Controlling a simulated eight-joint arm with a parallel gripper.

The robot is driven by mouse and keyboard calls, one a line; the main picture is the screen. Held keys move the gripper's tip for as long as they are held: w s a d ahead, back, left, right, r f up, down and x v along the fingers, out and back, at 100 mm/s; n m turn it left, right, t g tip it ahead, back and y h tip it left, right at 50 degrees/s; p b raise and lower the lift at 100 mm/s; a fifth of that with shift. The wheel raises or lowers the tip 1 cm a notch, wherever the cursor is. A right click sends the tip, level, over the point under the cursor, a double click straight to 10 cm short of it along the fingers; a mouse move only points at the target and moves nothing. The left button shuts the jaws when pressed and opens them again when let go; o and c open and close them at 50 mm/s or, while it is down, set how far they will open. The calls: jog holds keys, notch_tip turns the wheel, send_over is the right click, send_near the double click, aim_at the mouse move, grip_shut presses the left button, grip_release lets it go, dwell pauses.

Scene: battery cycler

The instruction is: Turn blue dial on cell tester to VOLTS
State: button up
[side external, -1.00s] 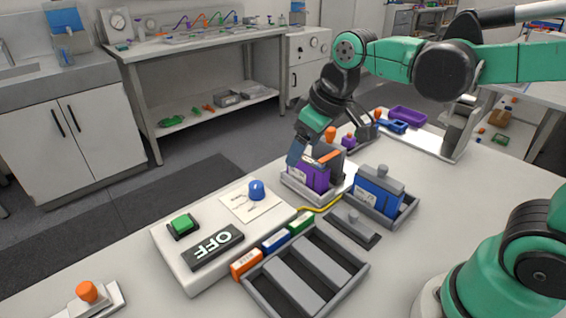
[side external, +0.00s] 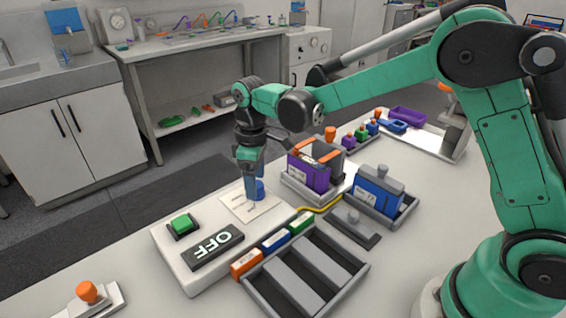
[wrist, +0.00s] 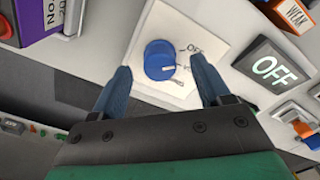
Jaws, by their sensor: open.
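The cell tester (side external: 190,280) is a pale box on the bench with a white dial plate (side external: 268,209) at its back. The blue dial (side external: 261,190) stands on this plate, partly hidden by my gripper in the side view. In the wrist view the blue dial (wrist: 159,60) has a pale pointer mark at its lower right, near partly readable lettering; "OFF" is printed above that. My gripper (wrist: 163,78) is open and empty, its blue fingers on either side of the dial as seen from the wrist. I cannot tell whether they touch it.
A dark OFF display (side external: 215,247) and a green button (side external: 183,224) sit on the tester. A tray holding a purple cell (side external: 310,177) stands close to the right. A blue cell (side external: 377,190) and an empty slotted tray (side external: 350,268) are further right and in front.

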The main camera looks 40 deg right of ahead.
jog(key=shift+f, duration=0.55)
grip_shut()
jog(key=shift+m, duration=0.3)
jog(key=m, duration=0.3)
jog(key=shift+m, duration=2.1)
grip_release()
